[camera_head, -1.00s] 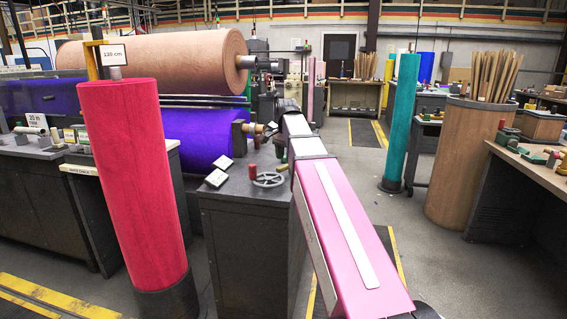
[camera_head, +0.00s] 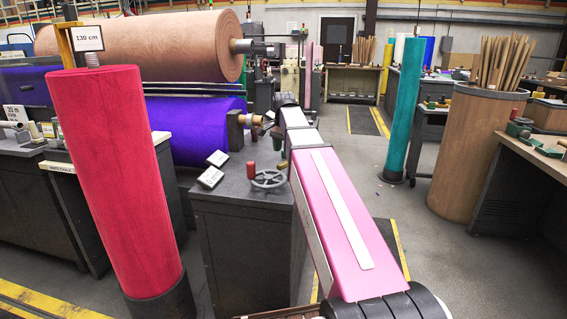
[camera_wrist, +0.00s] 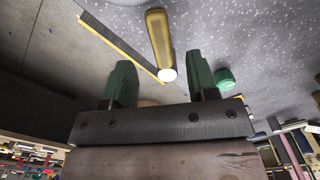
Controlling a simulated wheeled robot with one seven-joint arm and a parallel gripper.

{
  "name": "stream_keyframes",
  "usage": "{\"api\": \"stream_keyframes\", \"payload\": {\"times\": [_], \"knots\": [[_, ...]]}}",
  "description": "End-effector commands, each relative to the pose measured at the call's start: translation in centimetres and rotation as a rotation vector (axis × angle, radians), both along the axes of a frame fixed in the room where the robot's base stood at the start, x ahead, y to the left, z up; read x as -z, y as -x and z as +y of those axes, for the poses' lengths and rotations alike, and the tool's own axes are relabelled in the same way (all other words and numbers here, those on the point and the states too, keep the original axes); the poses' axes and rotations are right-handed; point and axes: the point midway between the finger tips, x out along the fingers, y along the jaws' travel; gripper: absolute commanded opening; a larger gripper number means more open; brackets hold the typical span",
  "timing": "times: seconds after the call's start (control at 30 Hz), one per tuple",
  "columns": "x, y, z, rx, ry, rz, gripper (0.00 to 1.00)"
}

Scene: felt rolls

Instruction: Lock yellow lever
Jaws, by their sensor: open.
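The yellow lever (camera_wrist: 157,38) shows in the wrist view as a dull yellow handle with a round white end. It stands out against a speckled grey surface. My gripper (camera_wrist: 158,62) has two green ribbed fingers, spread apart and empty. The lever's white end appears between the fingertips in the picture, with clear gaps to both sides; I cannot tell the depth between them. In the head view my pink arm reaches over the grey cabinet (camera_head: 235,232), and I cannot make out the yellow lever or the fingers there.
A round green knob (camera_wrist: 225,79) lies close beside the right finger. On the cabinet stand a handwheel (camera_head: 268,179), a red post (camera_head: 251,170) and small label plates. A tall red roll (camera_head: 115,180) stands left. Open floor lies right, before the teal roll (camera_head: 403,110).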

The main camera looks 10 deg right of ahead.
Motion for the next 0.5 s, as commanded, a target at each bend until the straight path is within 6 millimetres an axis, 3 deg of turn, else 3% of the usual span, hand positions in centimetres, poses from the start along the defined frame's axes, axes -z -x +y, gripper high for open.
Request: {"api": "stream_keyframes", "payload": {"times": [0.2,0.5], "knots": [[3.4,0.1,0.0,0.0,0.0,0.002,0.53],[5.7,0.0,0.0,0.0,0.0,0.0,0.53]]}}
